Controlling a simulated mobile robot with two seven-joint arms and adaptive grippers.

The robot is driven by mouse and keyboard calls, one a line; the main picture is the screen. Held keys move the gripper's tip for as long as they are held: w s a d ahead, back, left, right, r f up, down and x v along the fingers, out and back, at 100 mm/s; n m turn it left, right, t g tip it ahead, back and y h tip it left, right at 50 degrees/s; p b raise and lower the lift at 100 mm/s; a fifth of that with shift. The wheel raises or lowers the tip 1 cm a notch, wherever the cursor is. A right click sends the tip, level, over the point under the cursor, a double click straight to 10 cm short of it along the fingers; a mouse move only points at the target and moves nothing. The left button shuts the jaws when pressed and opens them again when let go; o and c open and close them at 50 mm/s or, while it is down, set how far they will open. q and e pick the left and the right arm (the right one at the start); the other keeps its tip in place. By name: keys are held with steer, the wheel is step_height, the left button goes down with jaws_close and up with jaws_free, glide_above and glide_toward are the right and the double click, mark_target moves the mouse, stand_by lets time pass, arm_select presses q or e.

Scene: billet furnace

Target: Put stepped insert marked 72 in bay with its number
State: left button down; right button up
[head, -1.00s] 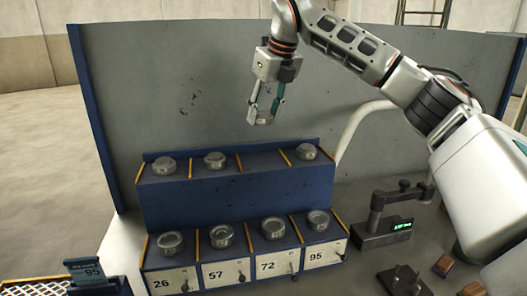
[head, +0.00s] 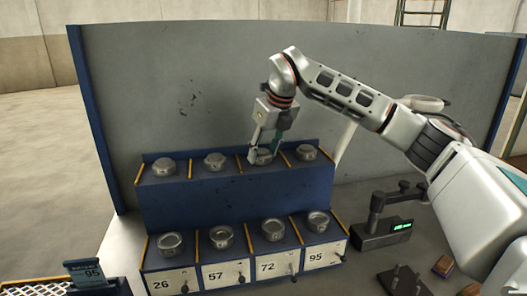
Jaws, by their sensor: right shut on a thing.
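My right gripper (head: 264,154) is shut on a round metal stepped insert (head: 263,156). It holds the insert low at the third bay from the left of the blue rack's upper tier. I cannot tell whether the insert touches the bay floor, and no number on it is readable. The rack (head: 212,198) has a lower tier with number plates 26, 57, 72 and 95. The plate marked 72 (head: 268,267) is third from the left, in line with the held insert. Another insert (head: 272,229) sits in the lower bay behind that plate. My left gripper is not in view.
Inserts stand in the other upper bays, including one at the left (head: 163,167) and one at the right (head: 306,153). Yellow dividers separate the bays. A grey panel (head: 200,85) stands close behind. A device with a green display (head: 386,232) is at the right.

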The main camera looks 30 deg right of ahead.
steer(key=shift+r, duration=0.1)
steer(key=o, duration=1.7)
steer(key=v, duration=1.2)
